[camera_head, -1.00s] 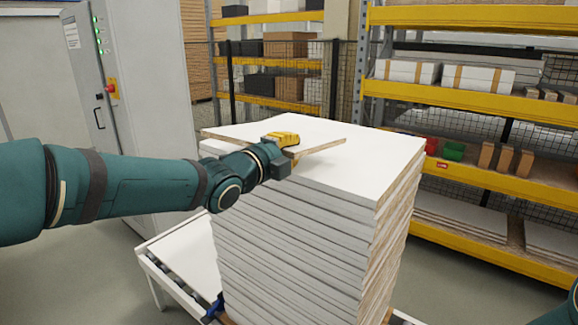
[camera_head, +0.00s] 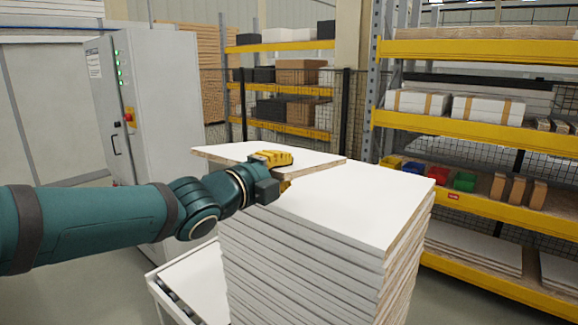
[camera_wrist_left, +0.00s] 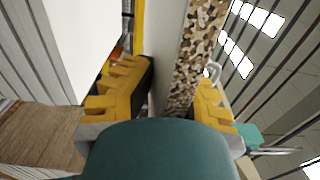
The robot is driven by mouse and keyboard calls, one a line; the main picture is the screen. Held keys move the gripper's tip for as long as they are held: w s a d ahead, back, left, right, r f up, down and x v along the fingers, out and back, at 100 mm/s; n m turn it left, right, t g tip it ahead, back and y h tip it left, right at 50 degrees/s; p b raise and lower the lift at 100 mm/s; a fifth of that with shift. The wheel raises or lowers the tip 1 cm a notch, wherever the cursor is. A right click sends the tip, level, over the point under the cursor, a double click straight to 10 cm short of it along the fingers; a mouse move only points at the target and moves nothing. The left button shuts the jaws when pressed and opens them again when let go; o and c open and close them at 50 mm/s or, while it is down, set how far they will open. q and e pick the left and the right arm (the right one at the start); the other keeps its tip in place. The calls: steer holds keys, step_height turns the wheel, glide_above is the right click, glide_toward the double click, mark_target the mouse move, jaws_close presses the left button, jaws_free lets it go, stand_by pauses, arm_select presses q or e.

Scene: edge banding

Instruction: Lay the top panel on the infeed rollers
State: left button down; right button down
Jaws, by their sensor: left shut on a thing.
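The top panel (camera_head: 222,153) is a thin white board with a raw chipboard edge. My left gripper (camera_head: 272,161) is shut on its near edge and holds it roughly level above the stack of white panels (camera_head: 345,205). The held panel overhangs the stack's left side. In the left wrist view the yellow fingers of my left gripper (camera_wrist_left: 170,92) lie on either side of the panel's speckled edge (camera_wrist_left: 203,42). A low white frame with dark rollers along its edge (camera_head: 176,300) shows in part at the lower left. My right gripper is out of view.
A grey machine cabinet (camera_head: 155,100) with a red button stands behind on the left. A yellow-beamed rack (camera_head: 470,120) with boxes, bins and boards stands close on the right. More shelves and a mesh fence are at the back.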

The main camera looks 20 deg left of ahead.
arm_select(q)
steer(key=s+a+r+p, duration=0.2)
steer(key=s+r+p, duration=0.3)
steer(key=shift+s, duration=0.3)
steer(key=shift+w+d, duration=0.1)
